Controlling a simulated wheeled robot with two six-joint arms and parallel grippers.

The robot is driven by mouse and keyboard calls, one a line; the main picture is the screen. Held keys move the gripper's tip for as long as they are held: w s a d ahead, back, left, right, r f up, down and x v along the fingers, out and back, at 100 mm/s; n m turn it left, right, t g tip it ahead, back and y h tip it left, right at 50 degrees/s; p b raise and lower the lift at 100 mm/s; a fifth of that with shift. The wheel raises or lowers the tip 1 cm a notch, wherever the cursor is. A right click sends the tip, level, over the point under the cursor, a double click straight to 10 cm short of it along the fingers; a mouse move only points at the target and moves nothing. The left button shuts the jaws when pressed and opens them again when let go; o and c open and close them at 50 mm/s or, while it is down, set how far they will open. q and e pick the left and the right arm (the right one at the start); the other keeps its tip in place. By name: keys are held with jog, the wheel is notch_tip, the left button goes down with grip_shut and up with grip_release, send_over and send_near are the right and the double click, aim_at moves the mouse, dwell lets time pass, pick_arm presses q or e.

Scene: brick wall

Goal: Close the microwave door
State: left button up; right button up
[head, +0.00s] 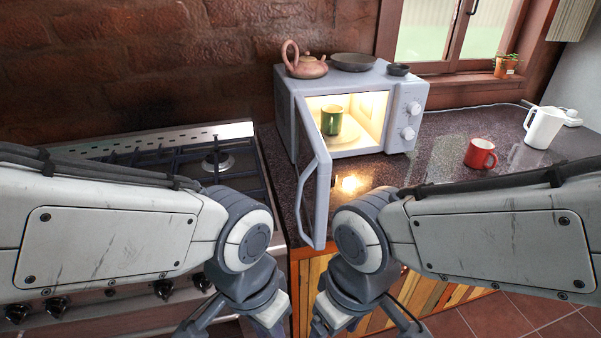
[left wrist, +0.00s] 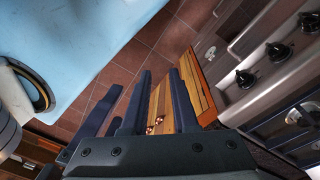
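The grey microwave (head: 402,100) stands on the counter with its lit interior showing. Its door (head: 322,190) is wide open, hinged at the left and swung out towards me, with its handle on the left-facing side. A green mug (head: 331,121) stands inside on the plate. My left gripper (left wrist: 160,85) has its fingers apart with nothing between them; in the head view only its wrist end shows, low and left of the door. My right gripper (head: 365,325) is low and right of the door, cut off by the frame, so its fingertips are hidden. Neither arm visibly touches the door.
A teapot (head: 305,66), a dark dish (head: 353,62) and a small bowl (head: 398,69) sit on the microwave. A red mug (head: 480,154) and a white pitcher (head: 542,127) stand on the counter to the right. A gas stove (head: 215,162) is to the left.

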pick_arm(q)
jog(key=shift+w+r+n+p, duration=0.2)
jog(key=shift+r+n+p, duration=0.15)
jog(key=shift+n, duration=0.15)
grip_shut()
jog(key=w+a+r+n+t+h+p, duration=0.2)
jog(key=w+a+r+n+h+p, duration=0.3)
jog(key=w+n, duration=0.65)
jog(key=w+a+r+n+t+h+p, duration=0.1)
jog(key=w+a+r+n+h+p, duration=0.35)
jog(key=n, duration=1.25)
jog(key=w+d+f+y+p, duration=0.1)
jog(key=w+d+f+p, duration=0.3)
jog(key=d, duration=0.5)
notch_tip(320, 180, down, 3)
jog(key=shift+w+d+f, duration=0.15)
jog(key=shift+w+d, duration=0.25)
jog(key=shift+w, duration=0.6)
jog(key=shift+w+f+y, duration=0.1)
jog(key=shift+y, duration=0.15)
